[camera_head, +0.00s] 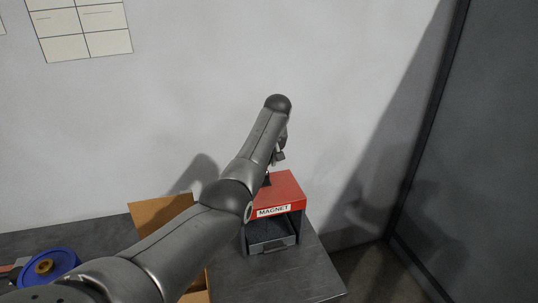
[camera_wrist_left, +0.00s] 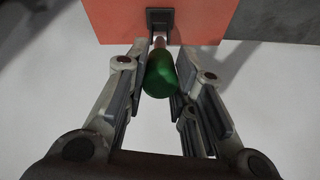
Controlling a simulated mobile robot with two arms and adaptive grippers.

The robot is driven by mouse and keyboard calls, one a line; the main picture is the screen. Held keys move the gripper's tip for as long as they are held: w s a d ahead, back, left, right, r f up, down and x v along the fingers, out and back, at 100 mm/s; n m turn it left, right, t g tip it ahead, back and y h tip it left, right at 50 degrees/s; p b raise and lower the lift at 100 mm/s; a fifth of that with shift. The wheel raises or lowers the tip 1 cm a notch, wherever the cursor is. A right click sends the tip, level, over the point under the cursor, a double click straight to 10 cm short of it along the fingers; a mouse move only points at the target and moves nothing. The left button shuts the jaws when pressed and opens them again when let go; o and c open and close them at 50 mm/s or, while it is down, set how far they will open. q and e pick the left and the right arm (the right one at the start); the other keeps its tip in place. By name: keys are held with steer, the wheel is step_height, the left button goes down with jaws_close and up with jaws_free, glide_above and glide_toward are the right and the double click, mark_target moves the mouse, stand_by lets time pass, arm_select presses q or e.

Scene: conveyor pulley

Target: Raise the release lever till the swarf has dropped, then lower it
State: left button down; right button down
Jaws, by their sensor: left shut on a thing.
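The red magnet housing (camera_head: 284,190), labelled MAGNET, stands on the bench. The release lever's green grip (camera_wrist_left: 160,75) shows in the left wrist view, joined to a dark slotted mount on the red face. My left gripper (camera_head: 279,156) is above the housing in the head view, partly hidden by its own arm. In the left wrist view my left gripper (camera_wrist_left: 157,88) is shut on the green grip, with a finger on each side. Dark grainy matter, probably swarf (camera_head: 268,231), shows under the housing at a grey tray (camera_head: 271,246); I cannot tell whether any still hangs above. My right gripper is out of view.
An open cardboard box (camera_head: 152,214) stands left of the housing, partly behind my arm. The grey bench top (camera_head: 312,279) is clear at the right front. A dark panel (camera_head: 475,150) stands at the right.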

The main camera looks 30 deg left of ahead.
arm_select(q)
steer(key=c, duration=1.2)
jaws_free()
steer(key=shift+r, duration=0.1)
steer(key=shift+w, duration=0.1)
steer(key=shift+a, duration=0.1)
steer(key=v, duration=1.2)
